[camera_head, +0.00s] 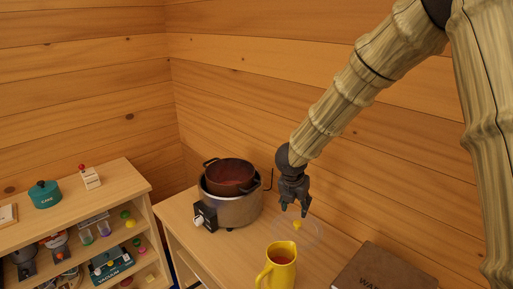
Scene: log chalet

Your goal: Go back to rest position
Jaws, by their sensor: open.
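My gripper (293,209) is at the end of my arm, which reaches down from the upper right. Its fingers point down and are apart. Nothing shows between them. The gripper hangs over a clear round dish (316,232) with a small yellow piece (297,225) at it. I cannot tell how high the fingertips are above the piece.
A cooker (232,212) with a dark red pot (229,174) in it stands left of the gripper. A yellow jug (278,273) and a dark brown book (378,268) are in front. Shelves (97,190) stand at left; the wooden wall is close behind.

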